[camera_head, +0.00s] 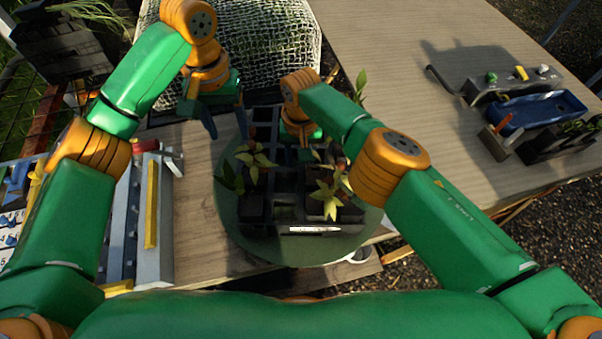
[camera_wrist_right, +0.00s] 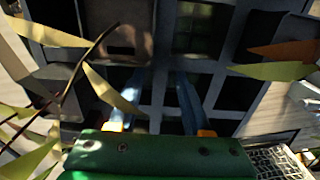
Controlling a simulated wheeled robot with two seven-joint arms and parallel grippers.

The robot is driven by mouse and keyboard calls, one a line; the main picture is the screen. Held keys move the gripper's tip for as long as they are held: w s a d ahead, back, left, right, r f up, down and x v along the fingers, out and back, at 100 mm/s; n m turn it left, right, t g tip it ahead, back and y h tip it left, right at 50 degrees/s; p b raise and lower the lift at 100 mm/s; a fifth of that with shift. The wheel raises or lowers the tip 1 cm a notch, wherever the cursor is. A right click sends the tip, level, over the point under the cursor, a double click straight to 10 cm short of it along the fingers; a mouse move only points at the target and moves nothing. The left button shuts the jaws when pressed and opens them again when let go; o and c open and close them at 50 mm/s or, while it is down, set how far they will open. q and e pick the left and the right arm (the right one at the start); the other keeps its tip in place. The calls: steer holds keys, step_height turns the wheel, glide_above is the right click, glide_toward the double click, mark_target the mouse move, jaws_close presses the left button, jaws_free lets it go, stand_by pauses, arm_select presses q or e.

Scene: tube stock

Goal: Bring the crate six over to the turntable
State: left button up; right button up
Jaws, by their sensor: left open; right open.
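A dark crate with a grid of square cells (camera_head: 284,213) stands on the round green turntable (camera_head: 290,252). A pale label strip shows on its near side; I cannot read it. Several leafy seedlings stand in it, and some cells look empty. The crate also fills the right wrist view (camera_wrist_right: 158,88). My left gripper (camera_head: 226,128) is open and empty, above the table at the crate's far left. My right gripper (camera_head: 304,155) is open over the crate's middle. Its blue fingers are apart in the right wrist view (camera_wrist_right: 160,80); whether they touch the crate I cannot tell.
A pale table (camera_head: 440,35) at the right holds a blue tray (camera_head: 540,112), a grey tool holder (camera_head: 500,88) and a dark planted box (camera_head: 555,144). White netting (camera_head: 265,45) lies behind the turntable. A grey rack with a yellow bar (camera_head: 151,205) stands left. Bare wood lies between.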

step_height(320, 180, up, 12)
steer(key=shift+f, duration=0.25)
stand_by(0.3)
